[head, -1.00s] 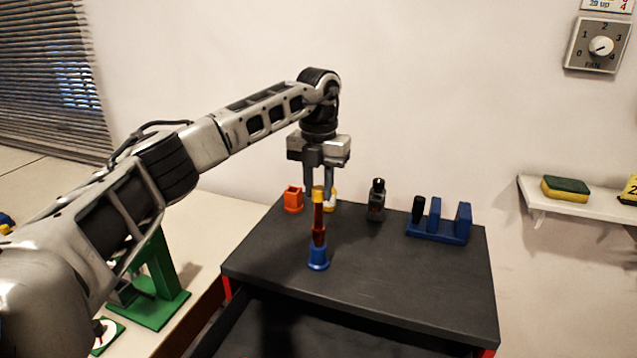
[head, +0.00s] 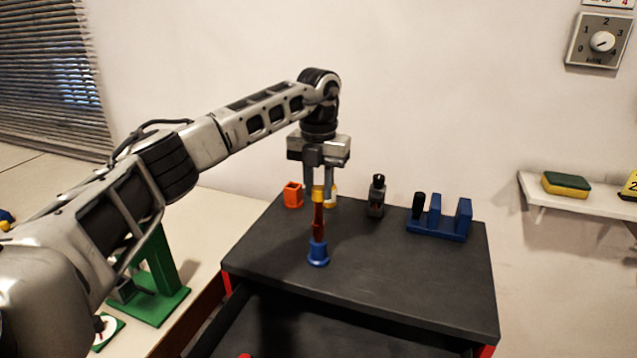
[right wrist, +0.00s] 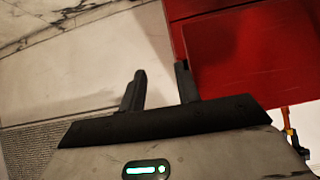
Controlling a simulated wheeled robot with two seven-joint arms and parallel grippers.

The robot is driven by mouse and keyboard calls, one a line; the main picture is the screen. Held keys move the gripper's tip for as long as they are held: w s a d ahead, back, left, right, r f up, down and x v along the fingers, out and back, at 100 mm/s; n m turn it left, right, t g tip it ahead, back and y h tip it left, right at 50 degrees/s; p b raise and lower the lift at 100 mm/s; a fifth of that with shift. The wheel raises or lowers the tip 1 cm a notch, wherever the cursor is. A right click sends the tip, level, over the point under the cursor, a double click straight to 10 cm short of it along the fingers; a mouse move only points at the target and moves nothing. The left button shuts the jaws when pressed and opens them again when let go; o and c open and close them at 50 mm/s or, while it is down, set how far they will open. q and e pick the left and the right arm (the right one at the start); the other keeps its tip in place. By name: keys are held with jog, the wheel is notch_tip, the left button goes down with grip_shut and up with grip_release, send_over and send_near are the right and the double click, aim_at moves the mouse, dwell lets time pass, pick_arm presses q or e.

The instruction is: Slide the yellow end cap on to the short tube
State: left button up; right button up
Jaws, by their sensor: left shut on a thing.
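The short tube (head: 318,220) is dark red-brown and stands upright in a blue base (head: 318,256) on the dark cabinet top. The yellow end cap (head: 319,195) is in line with the tube's upper end. I cannot tell whether it sits around the tube or only touches it. My left gripper (head: 318,188) points down from above and is shut on the yellow end cap. My right gripper (right wrist: 161,78) shows in the right wrist view, its fingers apart with nothing between them.
An orange holder (head: 293,195), a dark grey device (head: 376,197) and a blue rack (head: 438,220) stand along the back of the cabinet top (head: 400,280). Another yellow-and-white item is partly hidden behind the left fingers. A drawer (head: 310,325) is open below. A green stand (head: 160,285) is at left.

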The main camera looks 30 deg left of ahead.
aim_at(318, 188)
pick_arm(q)
jog(key=shift+f, duration=0.4)
jog(key=o, duration=1)
jog(key=shift+o, duration=0.2)
notch_tip(318, 188, up, 16)
pick_arm(e)
jog(key=shift+a+r, duration=0.1)
dwell(0.4)
